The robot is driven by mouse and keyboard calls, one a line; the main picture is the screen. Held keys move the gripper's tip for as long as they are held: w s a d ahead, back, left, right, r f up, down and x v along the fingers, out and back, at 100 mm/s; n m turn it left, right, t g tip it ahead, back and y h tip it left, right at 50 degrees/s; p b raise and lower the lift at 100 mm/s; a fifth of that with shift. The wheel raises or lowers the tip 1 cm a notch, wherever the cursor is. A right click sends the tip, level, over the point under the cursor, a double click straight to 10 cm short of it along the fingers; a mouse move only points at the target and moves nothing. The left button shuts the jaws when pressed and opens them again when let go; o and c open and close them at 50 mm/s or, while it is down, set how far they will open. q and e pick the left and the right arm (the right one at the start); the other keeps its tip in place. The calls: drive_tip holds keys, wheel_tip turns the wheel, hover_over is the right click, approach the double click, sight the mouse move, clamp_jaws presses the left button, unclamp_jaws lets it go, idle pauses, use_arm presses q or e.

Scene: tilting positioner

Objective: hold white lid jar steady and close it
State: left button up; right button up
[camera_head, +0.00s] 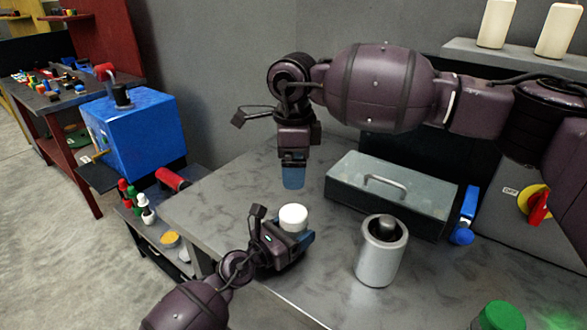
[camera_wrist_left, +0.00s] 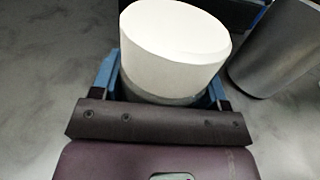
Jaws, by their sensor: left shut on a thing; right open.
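The jar's white lid (camera_head: 293,217) sits on top of its grey body, between the fingers of my left gripper (camera_head: 300,242). In the left wrist view the white lid (camera_wrist_left: 175,45) rests over the grey jar body (camera_wrist_left: 160,92), and blue fingers (camera_wrist_left: 158,85) grip the body from both sides. The lid looks slightly tilted there; I cannot tell how tightly it sits. My right gripper (camera_head: 292,180) points down with blue fingertips, empty, a little above the lid and apart from it. Most of the jar body is hidden by my left gripper.
A silver canister with a black knob (camera_head: 381,252) stands right of the jar. A grey toolbox (camera_head: 385,200) lies behind it. A green cap (camera_head: 502,316) is at the front right. The table's left edge is near my left arm. Clear tabletop (camera_head: 225,200) lies left of the jar.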

use_arm(q)
drive_tip(key=o, duration=1.8)
drive_tip(key=shift+s+a, duration=0.1)
drive_tip(key=v, duration=0.9)
drive_tip(key=shift+v, duration=0.8)
